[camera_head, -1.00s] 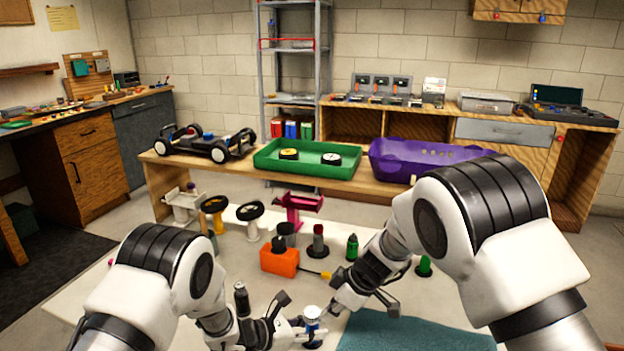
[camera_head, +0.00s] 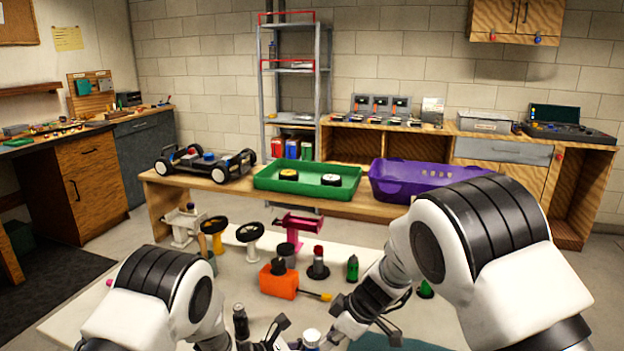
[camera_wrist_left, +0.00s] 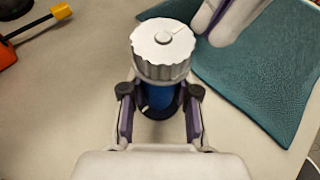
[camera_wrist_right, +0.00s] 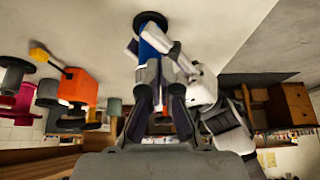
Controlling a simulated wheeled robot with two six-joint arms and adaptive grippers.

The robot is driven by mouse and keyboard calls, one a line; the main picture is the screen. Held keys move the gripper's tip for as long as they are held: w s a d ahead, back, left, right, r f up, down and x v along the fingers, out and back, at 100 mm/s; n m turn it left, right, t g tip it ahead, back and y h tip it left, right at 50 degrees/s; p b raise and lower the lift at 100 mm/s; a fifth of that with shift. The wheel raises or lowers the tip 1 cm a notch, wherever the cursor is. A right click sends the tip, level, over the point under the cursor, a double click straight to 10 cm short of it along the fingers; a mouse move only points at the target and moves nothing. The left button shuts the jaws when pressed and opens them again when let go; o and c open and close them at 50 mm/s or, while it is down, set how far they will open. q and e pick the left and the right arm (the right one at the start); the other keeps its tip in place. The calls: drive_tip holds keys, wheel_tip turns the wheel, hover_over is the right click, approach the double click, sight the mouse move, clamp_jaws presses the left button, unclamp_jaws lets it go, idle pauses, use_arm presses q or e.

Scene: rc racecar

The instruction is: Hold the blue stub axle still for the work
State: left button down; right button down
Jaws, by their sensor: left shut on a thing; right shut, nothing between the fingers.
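The blue stub axle stands upright under a white ribbed cap in the left wrist view, where its blue body (camera_wrist_left: 160,97) shows between my left fingers. Its top shows at the bottom of the head view (camera_head: 311,338). My left gripper (camera_wrist_left: 160,108) is shut around the blue body, below the cap. In the right wrist view the blue body (camera_wrist_right: 154,37) and its dark round base appear, partly hidden by gripper parts. My right gripper (camera_head: 338,330) is shut and empty, close beside the axle on its right. I cannot tell whether it touches the cap.
A teal mat (camera_wrist_left: 255,75) lies right of the axle. An orange block (camera_head: 278,281) with a yellow-tipped rod, a dark bottle (camera_head: 241,322) and several stands are on the white table. Behind are a car chassis (camera_head: 205,163), green tray (camera_head: 307,190) and purple shell (camera_head: 425,180).

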wheel_tip(320, 180, up, 6)
idle(0.5)
drive_tip(key=shift+s+d, duration=0.1)
drive_tip(key=w+f, duration=0.3)
drive_tip(key=f, duration=0.3)
drive_tip(key=shift+d, duration=0.3)
drive_tip(key=shift+a, duration=0.25)
idle(0.5)
